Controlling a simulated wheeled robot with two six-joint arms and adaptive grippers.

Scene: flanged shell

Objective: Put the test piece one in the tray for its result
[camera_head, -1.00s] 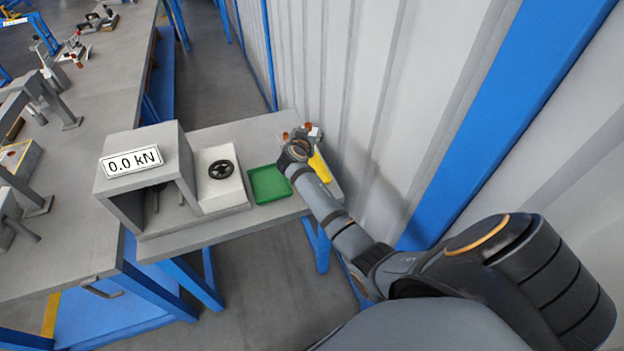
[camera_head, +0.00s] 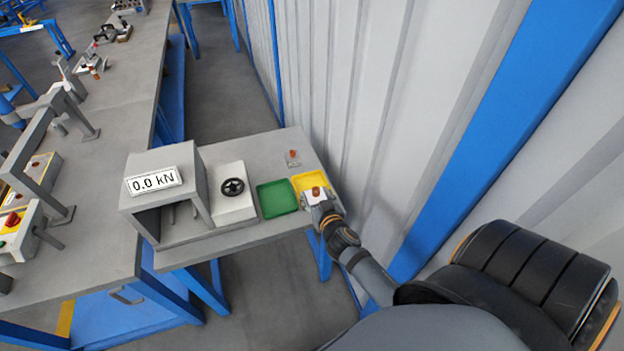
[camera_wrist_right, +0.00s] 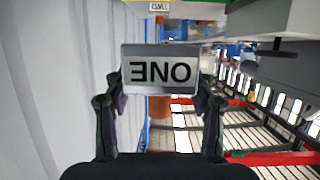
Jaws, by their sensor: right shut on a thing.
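Test piece one (camera_wrist_right: 159,75) is a grey block with a plate marked "ONE", upside down in the right wrist view. My right gripper (camera_wrist_right: 160,98) is shut on it, with a finger on each side. In the head view, the pale piece (camera_head: 313,197) with an orange-brown part is in my right gripper (camera_head: 318,203), over the front of the yellow tray (camera_head: 309,179). I cannot tell whether it touches the tray. The green tray (camera_head: 277,199) is left of it and looks empty. My left gripper is not in view.
The grey press (camera_head: 165,160) reads 0.0 kN, with a white block and black handwheel (camera_head: 233,187) beside it. Another small piece (camera_head: 293,158) stands behind the yellow tray. The corrugated wall (camera_head: 370,130) is close on the right. A long bench (camera_head: 105,120) runs at left.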

